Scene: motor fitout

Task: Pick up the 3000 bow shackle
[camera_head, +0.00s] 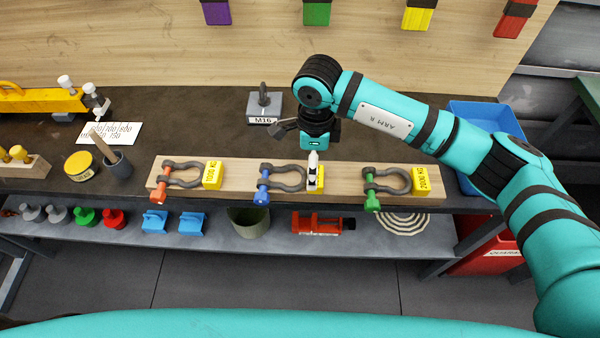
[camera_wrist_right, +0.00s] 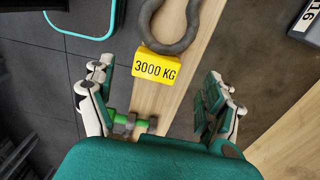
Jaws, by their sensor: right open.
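The 3000 bow shackle (camera_head: 285,177) is the middle one of three on the wooden board. It is grey with a blue pin (camera_head: 263,187) at its left. Its rounded bow (camera_wrist_right: 172,35) shows at the top of the right wrist view, beside the yellow 3000 KG tag (camera_wrist_right: 158,68). My right gripper (camera_head: 304,150) is open and empty, pointing down over the board near the bow and tag. It partly hides the tag in the head view. Its fingers (camera_wrist_right: 155,105) spread either side of the board in the wrist view. My left gripper is not in view.
An orange-pinned shackle (camera_head: 184,170) lies left and a green-pinned one (camera_head: 393,177) right, both tagged. The M16 block (camera_head: 261,106) stands behind the board (camera_head: 236,188). A blue bin (camera_head: 490,113) is at the right. A cup (camera_head: 118,163) stands left.

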